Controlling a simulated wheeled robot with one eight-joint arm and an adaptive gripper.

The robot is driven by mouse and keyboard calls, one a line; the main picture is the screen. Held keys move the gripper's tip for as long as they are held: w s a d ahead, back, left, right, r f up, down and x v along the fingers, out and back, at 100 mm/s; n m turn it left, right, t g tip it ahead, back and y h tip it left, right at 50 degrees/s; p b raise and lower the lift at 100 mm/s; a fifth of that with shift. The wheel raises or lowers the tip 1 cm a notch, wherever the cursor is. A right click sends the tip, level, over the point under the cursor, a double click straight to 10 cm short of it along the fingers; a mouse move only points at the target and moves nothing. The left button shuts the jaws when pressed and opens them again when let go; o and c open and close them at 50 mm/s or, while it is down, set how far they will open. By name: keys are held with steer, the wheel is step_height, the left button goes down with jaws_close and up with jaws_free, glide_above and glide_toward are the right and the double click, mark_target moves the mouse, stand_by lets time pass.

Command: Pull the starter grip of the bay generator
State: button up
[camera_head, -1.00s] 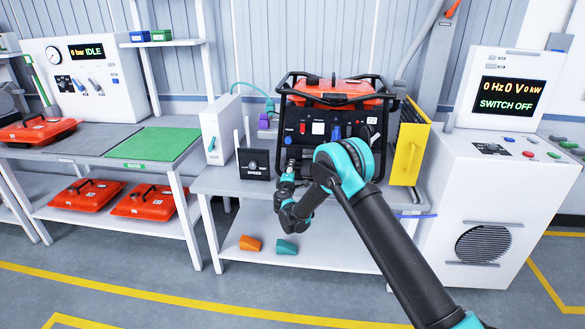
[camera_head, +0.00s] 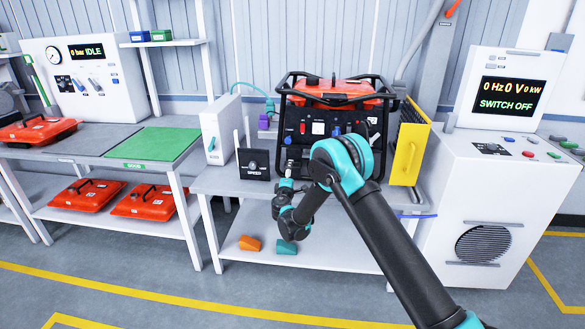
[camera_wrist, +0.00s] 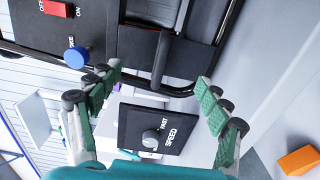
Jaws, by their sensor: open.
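The bay generator (camera_head: 335,88) stands on the bench, red-topped inside a black tube frame, its panel facing me. In the wrist view its panel shows a red switch (camera_wrist: 57,8), a blue knob (camera_wrist: 76,57) and a dark upright bar (camera_wrist: 161,58). I cannot tell whether this bar is the starter grip. My gripper (camera_wrist: 155,82) is open, with green-padded fingers apart and nothing held between them. In the head view my gripper (camera_head: 288,168) is low in front of the generator's left side. My arm hides the lower right of the panel.
A black SPEED box with a knob (camera_head: 254,163) stands left of the generator, close to my fingers in the wrist view. A yellow panel (camera_head: 410,150) stands right of it. A white console (camera_head: 500,170) reads SWITCH OFF. Orange and teal blocks lie on the lower shelf.

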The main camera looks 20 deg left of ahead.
steer(key=v, duration=0.6)
stand_by(0.3)
steer(key=shift+d, duration=0.1)
